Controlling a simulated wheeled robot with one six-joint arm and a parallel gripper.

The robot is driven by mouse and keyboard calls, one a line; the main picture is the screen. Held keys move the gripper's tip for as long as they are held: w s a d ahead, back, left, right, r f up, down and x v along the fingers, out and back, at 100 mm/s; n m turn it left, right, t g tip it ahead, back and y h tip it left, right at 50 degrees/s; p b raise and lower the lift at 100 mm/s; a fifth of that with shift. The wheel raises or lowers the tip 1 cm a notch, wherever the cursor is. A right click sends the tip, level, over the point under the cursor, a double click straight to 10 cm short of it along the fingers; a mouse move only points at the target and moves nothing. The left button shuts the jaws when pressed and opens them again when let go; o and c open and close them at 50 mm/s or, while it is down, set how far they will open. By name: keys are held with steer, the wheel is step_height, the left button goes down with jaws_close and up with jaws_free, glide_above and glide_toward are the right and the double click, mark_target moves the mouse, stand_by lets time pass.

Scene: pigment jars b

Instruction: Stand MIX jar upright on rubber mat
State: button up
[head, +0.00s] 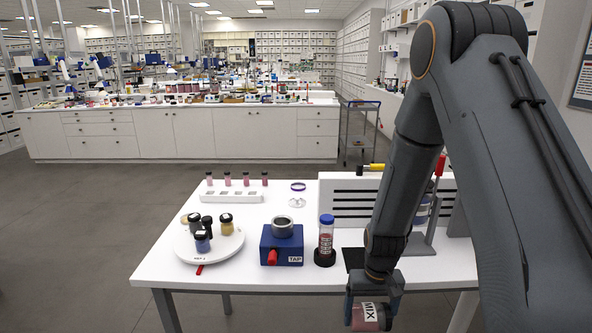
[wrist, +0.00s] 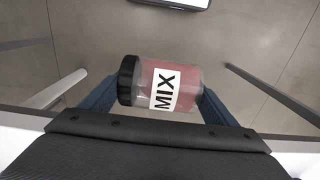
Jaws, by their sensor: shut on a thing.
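The MIX jar (head: 359,319) is clear with pinkish contents, a white MIX label and a black lid. It also shows in the wrist view (wrist: 185,78), lying on its side with the lid to the left. My gripper (head: 374,311) is shut on the jar, its blue fingers at either end in the wrist view (wrist: 158,98). It holds the jar sideways, in front of the table's near edge in the head view, with floor behind it in the wrist view. A dark flat patch on the table, likely the rubber mat (head: 352,257), is partly hidden by my arm.
The white table (head: 170,273) carries a round turntable (head: 189,250) with several jars, a blue TAP block (head: 281,245), a blue-capped tube in a black stand (head: 326,240), and a white rack (head: 231,196). A slotted panel (head: 345,207) stands behind the dark patch.

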mark_target(371, 309)
steer(key=shift+d, duration=0.1)
steer(key=shift+r, duration=0.15)
steer(key=shift+r+p, duration=2.8)
steer(key=shift+r, duration=1.1)
steer(key=shift+s+f, duration=0.1)
steer(key=shift+s, duration=0.05)
